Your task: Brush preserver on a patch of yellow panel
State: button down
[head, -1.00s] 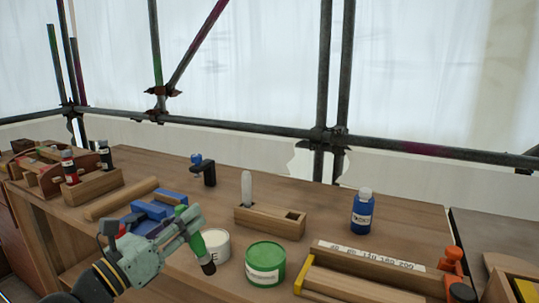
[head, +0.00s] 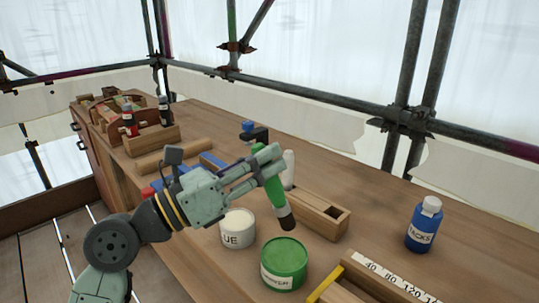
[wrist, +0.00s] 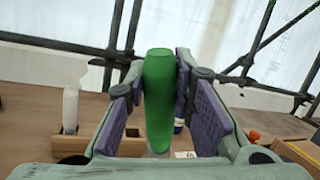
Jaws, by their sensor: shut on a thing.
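My gripper (head: 268,160) is shut on the green handle of a brush (head: 275,192). The brush hangs nearly upright, dark bristles down, above and behind the green tin in the head view. In the wrist view the green handle (wrist: 159,100) stands between the purple finger pads. The green tin (head: 283,265) stands on the bench with a white label that I cannot read fully; its top looks green. A white tin (head: 238,229) marked "UE" in its visible part stands behind it to the left. I cannot make out a yellow panel; only a yellow strip (head: 325,285) shows at the bottom edge.
Blue tools (head: 212,161), a roller and racks lie left. Scaffold poles (head: 405,90) rise behind the bench (head: 370,205).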

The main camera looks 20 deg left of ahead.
jog(key=shift+f+b, duration=1)
jog(key=shift+f, duration=1.8)
jog(key=shift+f+b, duration=0.65)
jog(key=shift+b, duration=0.25)
jog(key=shift+d+f+b, duration=0.1)
jog(key=shift+f+b, duration=0.05)
jog(key=shift+b, duration=0.55)
dwell(1.4)
jog(key=shift+r+p, duration=1.15)
jog(key=shift+r, duration=2.5)
jog(key=shift+s, duration=0.1)
